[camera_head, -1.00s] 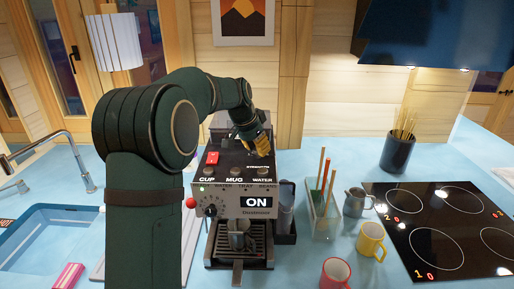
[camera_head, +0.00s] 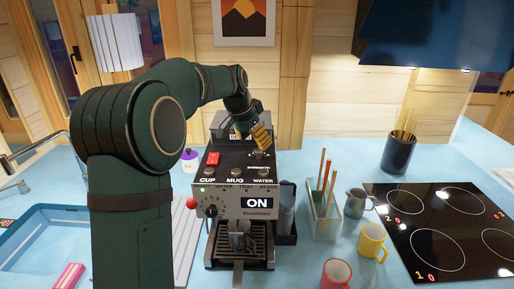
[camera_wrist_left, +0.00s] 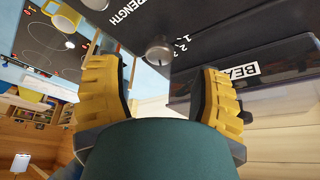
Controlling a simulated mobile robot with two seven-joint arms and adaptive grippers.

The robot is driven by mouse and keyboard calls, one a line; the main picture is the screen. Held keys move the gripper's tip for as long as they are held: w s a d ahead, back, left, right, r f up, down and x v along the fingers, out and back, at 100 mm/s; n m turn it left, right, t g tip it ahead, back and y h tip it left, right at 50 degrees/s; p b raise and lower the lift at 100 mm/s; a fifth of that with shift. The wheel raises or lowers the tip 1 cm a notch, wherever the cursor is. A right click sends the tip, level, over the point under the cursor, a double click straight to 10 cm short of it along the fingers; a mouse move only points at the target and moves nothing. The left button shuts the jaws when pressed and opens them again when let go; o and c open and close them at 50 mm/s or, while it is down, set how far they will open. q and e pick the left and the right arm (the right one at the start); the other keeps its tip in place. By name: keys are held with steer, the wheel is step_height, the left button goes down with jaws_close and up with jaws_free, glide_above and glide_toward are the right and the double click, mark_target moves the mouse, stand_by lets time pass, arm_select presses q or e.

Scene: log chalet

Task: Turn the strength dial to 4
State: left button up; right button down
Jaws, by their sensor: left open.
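The coffee machine (camera_head: 228,212) stands on the blue counter, with a lit ON display on its front. Its strength dial (camera_wrist_left: 158,50) is a small silver knob on the dark top, beside the printed word STRENGTH and small numbers in the left wrist view. Which number it points to is not clear. My left gripper (camera_head: 262,137) is over the top of the machine, behind the STRENGTH label. In the left wrist view its yellow fingers (camera_wrist_left: 158,90) are spread wide and empty, with the dial ahead of the gap between them and apart from both. My right gripper is out of view.
A red switch (camera_head: 212,158) and the CUP, MUG and WATER buttons are on the machine's top. A clear bean container (camera_wrist_left: 225,95) is close to one finger. A metal cup (camera_head: 238,238) stands under the spout. Mugs, a utensil holder (camera_head: 322,215) and the hob are to the right.

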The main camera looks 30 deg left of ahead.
arm_select(q)
steer(key=v, duration=0.8)
steer(key=shift+s, duration=0.1)
